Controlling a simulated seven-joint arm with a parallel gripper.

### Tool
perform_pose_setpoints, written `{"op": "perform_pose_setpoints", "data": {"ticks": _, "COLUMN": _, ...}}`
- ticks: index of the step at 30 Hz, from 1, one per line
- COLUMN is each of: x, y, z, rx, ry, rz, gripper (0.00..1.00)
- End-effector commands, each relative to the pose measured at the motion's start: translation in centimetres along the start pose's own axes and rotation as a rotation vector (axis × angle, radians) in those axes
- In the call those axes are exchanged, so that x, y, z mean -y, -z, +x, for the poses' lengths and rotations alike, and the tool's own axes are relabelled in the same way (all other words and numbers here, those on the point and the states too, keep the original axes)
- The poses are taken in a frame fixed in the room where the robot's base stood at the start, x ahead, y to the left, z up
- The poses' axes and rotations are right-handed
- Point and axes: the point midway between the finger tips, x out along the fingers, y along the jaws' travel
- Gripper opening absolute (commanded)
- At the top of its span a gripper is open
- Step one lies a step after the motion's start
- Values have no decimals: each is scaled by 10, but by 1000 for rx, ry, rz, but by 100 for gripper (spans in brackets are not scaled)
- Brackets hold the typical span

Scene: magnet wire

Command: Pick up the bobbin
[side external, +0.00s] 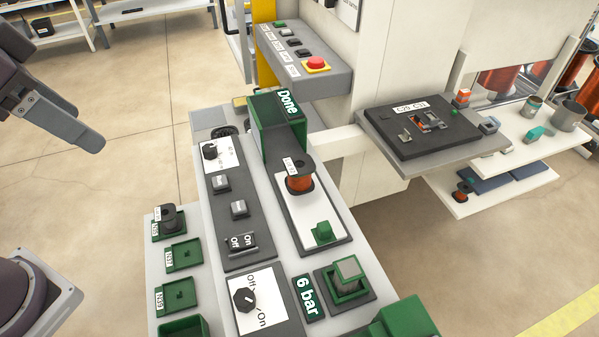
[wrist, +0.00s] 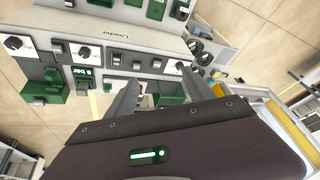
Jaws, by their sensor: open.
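A bobbin (side external: 299,178) wound with copper-coloured wire, with dark flanges, stands upright on a white plate in the middle of the side external view. A dark bobbin-like piece (side external: 170,217) stands in a green tray at the left of the bench. My gripper (side external: 84,132) is at the upper left, in the air, well apart from both. In the wrist view my gripper (wrist: 171,86) has its two fingers spread with nothing held between them. I cannot pick out the copper bobbin for sure in the wrist view.
A green "Done" block (side external: 278,125) stands behind the bobbin, and a small green block (side external: 322,232) in front. A panel with a red button (side external: 316,63) rises behind. Knobs and switches (side external: 240,242) line the bench left of the bobbin. A dark plate (side external: 420,125) is at right.

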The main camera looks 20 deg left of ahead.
Motion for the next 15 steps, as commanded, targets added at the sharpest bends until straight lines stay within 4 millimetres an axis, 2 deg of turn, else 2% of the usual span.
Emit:
{"op": "perform_pose_setpoints", "data": {"ticks": 1, "x": -3, "y": 30, "z": 9, "rx": 37, "ry": -26, "rz": 118, "gripper": 62}}
{"op": "perform_pose_setpoints", "data": {"ticks": 3, "x": -12, "y": 73, "z": 27, "rx": 79, "ry": -71, "rz": 314, "gripper": 62}}
{"op": "perform_pose_setpoints", "data": {"ticks": 5, "x": -25, "y": 108, "z": 51, "rx": 111, "ry": -120, "rz": 481, "gripper": 62}}
{"op": "perform_pose_setpoints", "data": {"ticks": 7, "x": -45, "y": 143, "z": 87, "rx": 139, "ry": -187, "rz": 678, "gripper": 62}}
{"op": "perform_pose_setpoints", "data": {"ticks": 10, "x": -77, "y": 177, "z": 144, "rx": 161, "ry": -286, "rz": 923, "gripper": 62}}
{"op": "perform_pose_setpoints", "data": {"ticks": 12, "x": -97, "y": 189, "z": 179, "rx": 166, "ry": -346, "rz": 1055, "gripper": 62}}
{"op": "perform_pose_setpoints", "data": {"ticks": 15, "x": -118, "y": 196, "z": 214, "rx": 164, "ry": -405, "rz": 1180, "gripper": 62}}
